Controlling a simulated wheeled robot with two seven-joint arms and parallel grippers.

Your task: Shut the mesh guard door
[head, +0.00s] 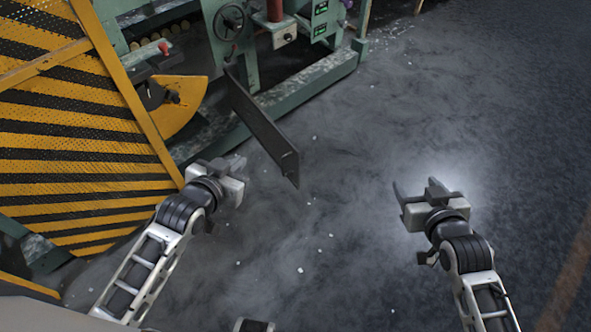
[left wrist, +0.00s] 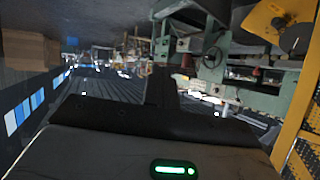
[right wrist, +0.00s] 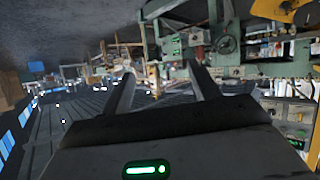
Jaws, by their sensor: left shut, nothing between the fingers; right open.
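The mesh guard door (head: 75,140) is a large perforated panel with yellow and black stripes and a yellow frame, at the left of the head view. It stands out from the green machine. A yellow frame part also shows at the right edge of the left wrist view (left wrist: 295,120). My left gripper (head: 236,168) is shut and empty, just right of the door's lower right corner; whether the arm touches the door I cannot tell. Its closed fingers show in the left wrist view (left wrist: 160,88). My right gripper (head: 414,188) is open and empty over bare floor, well right of the door.
The green machine (head: 310,85) with a handwheel (head: 229,22) stands at the back. A yellow quarter-round plate (head: 182,105) sits beside the door's frame. A dark flat panel (head: 262,125) juts from the machine between my grippers. The grey floor (head: 340,230) is clear in the middle and right.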

